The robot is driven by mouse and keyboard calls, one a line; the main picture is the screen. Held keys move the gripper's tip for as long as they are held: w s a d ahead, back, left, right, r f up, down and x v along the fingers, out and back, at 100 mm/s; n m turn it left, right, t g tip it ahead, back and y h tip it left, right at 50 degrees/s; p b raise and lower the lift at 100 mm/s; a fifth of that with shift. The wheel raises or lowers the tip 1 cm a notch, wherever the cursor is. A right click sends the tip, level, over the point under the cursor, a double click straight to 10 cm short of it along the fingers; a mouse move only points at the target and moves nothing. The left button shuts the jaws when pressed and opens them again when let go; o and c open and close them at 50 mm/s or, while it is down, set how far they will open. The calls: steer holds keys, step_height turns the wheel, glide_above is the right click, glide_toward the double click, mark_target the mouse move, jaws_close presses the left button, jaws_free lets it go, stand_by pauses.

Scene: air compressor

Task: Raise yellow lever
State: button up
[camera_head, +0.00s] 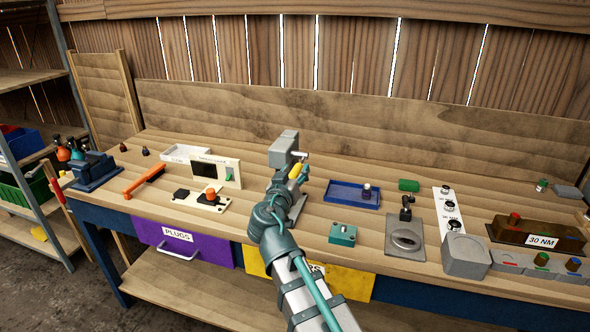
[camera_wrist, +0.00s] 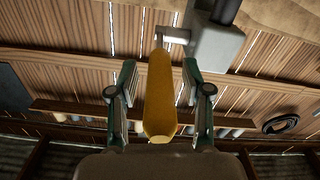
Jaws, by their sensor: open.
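The yellow lever (camera_head: 296,171) is a yellow handle on a grey upright housing (camera_head: 284,143) at the middle of the workbench. In the wrist view the lever's yellow grip (camera_wrist: 161,98) lies lengthwise between my gripper's fingers, joined by a short metal pin to the grey housing (camera_wrist: 215,45). My gripper (camera_wrist: 160,80) is open, with one finger on each side of the grip and gaps visible on both sides. In the head view my gripper (camera_head: 298,174) is right at the lever, and my arm hides the lower part of the housing's stand.
On the wooden bench (camera_head: 330,172), a white-framed panel (camera_head: 228,172) stands left of the lever, a blue tray (camera_head: 340,194) right of it, and a teal box (camera_head: 342,234) nearer the front. A wooden backboard (camera_head: 400,125) rises behind. Space above the lever looks clear.

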steer(key=shift+w, duration=0.1)
steer(key=shift+c, duration=0.3)
jaws_close()
